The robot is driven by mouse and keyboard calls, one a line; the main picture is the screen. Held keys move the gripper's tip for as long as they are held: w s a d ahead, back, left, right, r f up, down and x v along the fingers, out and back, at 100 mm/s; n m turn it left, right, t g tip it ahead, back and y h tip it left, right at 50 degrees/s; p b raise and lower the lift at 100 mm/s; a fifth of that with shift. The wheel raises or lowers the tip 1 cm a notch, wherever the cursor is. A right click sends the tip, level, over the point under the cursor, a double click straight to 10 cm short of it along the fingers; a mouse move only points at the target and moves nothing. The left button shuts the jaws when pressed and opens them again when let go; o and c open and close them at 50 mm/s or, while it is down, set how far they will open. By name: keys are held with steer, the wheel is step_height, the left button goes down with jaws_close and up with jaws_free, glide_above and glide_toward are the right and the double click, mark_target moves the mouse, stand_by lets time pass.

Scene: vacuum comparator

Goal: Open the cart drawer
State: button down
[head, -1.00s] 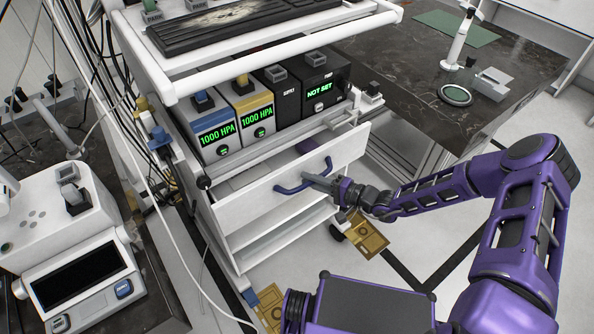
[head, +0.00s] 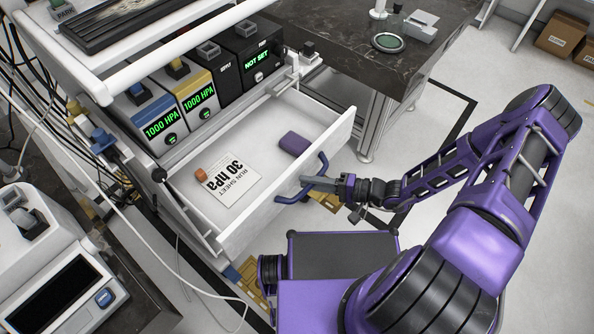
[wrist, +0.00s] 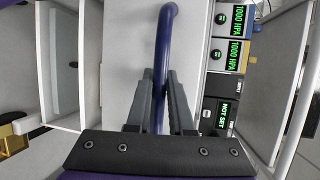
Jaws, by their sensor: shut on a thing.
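The white cart drawer (head: 335,134) is pulled well out of the cart in the head view. Its blue bar handle (head: 322,163) is on the front panel, and it also shows in the wrist view (wrist: 167,30). My gripper (head: 309,183) is shut on this handle; in the wrist view its two dark fingers (wrist: 160,90) stand on either side of the bar. Inside the drawer lie a run sheet (head: 238,178) reading 30 hPa, a small orange object (head: 201,174) and a purple block (head: 293,143).
Above the drawer, the cart holds a blue unit (head: 150,112) and a yellow unit (head: 192,88), both reading 1000 HPA, and black units (head: 255,55), one reading NOT SET. A dark-topped table (head: 345,55) stands behind at right. A white instrument (head: 60,270) is at left.

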steer(key=shift+s+d, duration=0.5)
steer(key=shift+d, duration=0.05)
steer(key=c, duration=0.8)
jaws_free()
steer(key=shift+d, duration=0.1)
steer(key=v, duration=1.7)
steer(key=shift+b, duration=0.45)
steer(key=shift+d, duration=0.15)
